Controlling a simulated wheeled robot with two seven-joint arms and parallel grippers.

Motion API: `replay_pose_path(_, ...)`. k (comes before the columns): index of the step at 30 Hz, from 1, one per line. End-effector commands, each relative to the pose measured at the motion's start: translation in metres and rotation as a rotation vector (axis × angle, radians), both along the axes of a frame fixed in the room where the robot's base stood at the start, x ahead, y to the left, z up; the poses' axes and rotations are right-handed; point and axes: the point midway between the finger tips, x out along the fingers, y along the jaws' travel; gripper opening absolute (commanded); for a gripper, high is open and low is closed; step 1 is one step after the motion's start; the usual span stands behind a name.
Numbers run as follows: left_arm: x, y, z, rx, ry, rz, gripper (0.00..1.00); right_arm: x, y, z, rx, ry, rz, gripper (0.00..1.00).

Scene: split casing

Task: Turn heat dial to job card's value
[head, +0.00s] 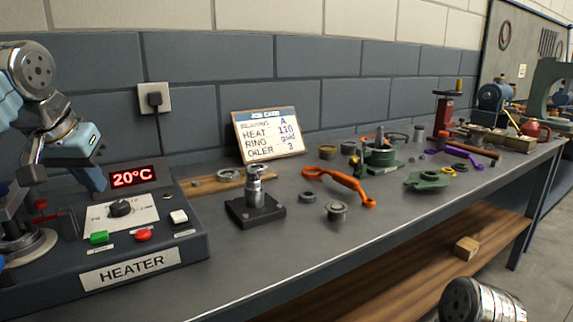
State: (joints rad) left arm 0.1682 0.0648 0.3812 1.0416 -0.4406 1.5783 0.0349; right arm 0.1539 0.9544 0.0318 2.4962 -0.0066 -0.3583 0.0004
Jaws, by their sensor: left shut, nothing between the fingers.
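The heater (190,248) stands at the left of the bench, with its display (133,177) reading 20°C. Its black heat dial (120,208) sits on a white scale plate, with a green button (99,237), a red button (143,235) and a white button (179,217) near it. The job card (268,134) leans upright at the back and reads bearing A, heat 110, an unclear ring entry, oiler 3. My left gripper (97,185) is shut and empty, above and behind the dial, apart from it. My right gripper is not seen; part of my right arm shows at the bottom right.
A black-based metal post (255,200) stands right of the heater. Beyond it lie an orange tool (340,184), a grey part (336,212) and green casing parts (428,180). A wall socket (154,98) is behind. The bench front is mostly clear.

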Motion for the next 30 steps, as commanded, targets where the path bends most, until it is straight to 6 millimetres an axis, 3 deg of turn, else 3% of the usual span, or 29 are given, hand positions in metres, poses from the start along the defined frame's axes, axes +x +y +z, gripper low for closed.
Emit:
replay_pose_path(12, 0.005, -0.008, 0.007, 0.001, -0.001, -0.002, 0.0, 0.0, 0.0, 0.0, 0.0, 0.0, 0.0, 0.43)
replay_pose_path(21, 0.004, -0.006, -0.03, 0.002, 0.003, 0.001, 0.0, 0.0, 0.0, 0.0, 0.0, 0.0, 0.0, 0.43)
replay_pose_path(24, 0.005, -0.007, -0.049, 0.0, 0.0, 0.0, 0.0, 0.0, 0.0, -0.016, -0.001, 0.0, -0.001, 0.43)
replay_pose_path(30, 0.005, -0.007, -0.06, 0.0, -0.001, 0.0, 0.0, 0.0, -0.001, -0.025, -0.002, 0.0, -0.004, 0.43)
